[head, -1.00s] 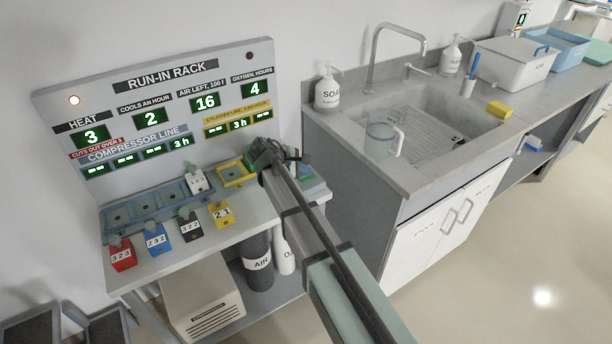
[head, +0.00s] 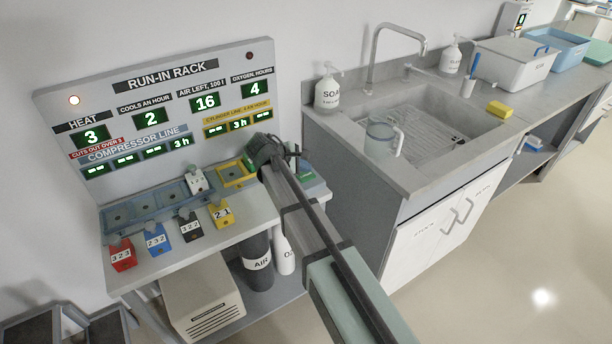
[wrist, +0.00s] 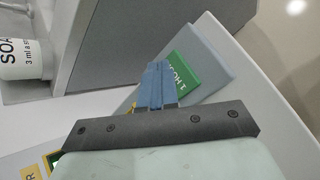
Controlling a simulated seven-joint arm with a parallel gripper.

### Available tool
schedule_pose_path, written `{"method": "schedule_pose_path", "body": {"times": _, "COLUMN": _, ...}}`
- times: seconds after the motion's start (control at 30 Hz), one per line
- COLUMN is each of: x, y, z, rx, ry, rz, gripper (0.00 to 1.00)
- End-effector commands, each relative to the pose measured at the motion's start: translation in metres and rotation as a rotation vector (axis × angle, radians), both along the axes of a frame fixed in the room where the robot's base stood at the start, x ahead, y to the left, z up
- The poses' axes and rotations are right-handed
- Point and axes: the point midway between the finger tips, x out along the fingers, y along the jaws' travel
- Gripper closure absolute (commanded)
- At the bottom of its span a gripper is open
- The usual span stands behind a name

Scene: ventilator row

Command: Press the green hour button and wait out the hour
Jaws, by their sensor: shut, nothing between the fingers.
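The green hour button (wrist: 187,74), with "1 HOUR" lettering, sits on a blue-grey pad (wrist: 215,62) in the wrist view. In the head view a small green part of it (head: 307,177) shows at the right end of the rack bench, partly behind my arm. My gripper (wrist: 158,70) has its blue fingers shut and empty; they overlap the button's left side in the wrist view. I cannot tell whether they touch it. The run-in rack panel (head: 160,75) reads heat 3, cools an hour 2, air left 16, oxygen hours 4. Its lit lamp (head: 74,100) is at upper left.
Red (head: 122,256), blue (head: 157,240), black (head: 190,228) and yellow (head: 221,213) numbered blocks stand along the bench front. A white block (head: 197,182) sits in the compressor line tray. The sink counter (head: 350,165) with a soap bottle (head: 328,92) stands close on the right.

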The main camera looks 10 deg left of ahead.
Motion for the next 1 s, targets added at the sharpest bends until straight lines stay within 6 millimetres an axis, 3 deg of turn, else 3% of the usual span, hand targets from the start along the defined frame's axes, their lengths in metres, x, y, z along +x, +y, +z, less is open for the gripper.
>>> {"method": "schedule_pose_path", "body": {"times": 0.27, "x": 0.0, "y": 0.0, "z": 0.007, "rx": 0.0, "ry": -0.001, "rz": 0.0, "gripper": 1.0}}
{"method": "schedule_pose_path", "body": {"times": 0.8, "x": 0.0, "y": 0.0, "z": 0.048, "rx": 0.001, "ry": -0.001, "rz": 0.0, "gripper": 1.0}}
{"method": "schedule_pose_path", "body": {"times": 1.0, "x": 0.0, "y": 0.0, "z": 0.05, "rx": 0.0, "ry": 0.0, "rz": 0.0, "gripper": 1.0}}
